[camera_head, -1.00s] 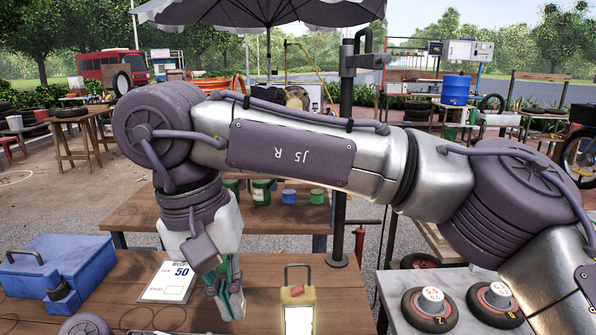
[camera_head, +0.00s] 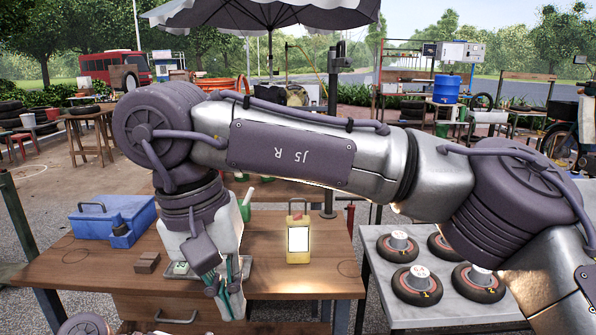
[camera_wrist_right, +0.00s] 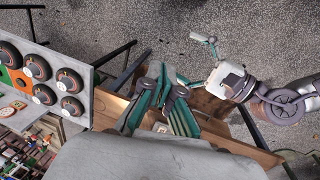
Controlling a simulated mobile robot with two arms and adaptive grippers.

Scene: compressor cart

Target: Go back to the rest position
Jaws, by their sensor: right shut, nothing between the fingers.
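My right arm crosses the head view, and its gripper (camera_head: 230,287) hangs over the front part of the wooden workbench (camera_head: 285,275). Its teal fingers point down and are shut with nothing between them. In the right wrist view the same gripper (camera_wrist_right: 163,95) shows in front of the bench wood. My left arm shows at the right of the right wrist view, with its gripper (camera_wrist_right: 205,44) over the gravel; its opening is too small to judge. Only a round joint of mine shows at the bottom left of the head view.
On the bench are a blue toolbox (camera_head: 112,218), a yellow canister (camera_head: 298,235), a brown block (camera_head: 147,262) and a tray (camera_head: 244,268) partly behind my gripper. A grey table (camera_head: 385,300) with several wheels (camera_head: 416,284) stands at the right. Gravel floor lies between them.

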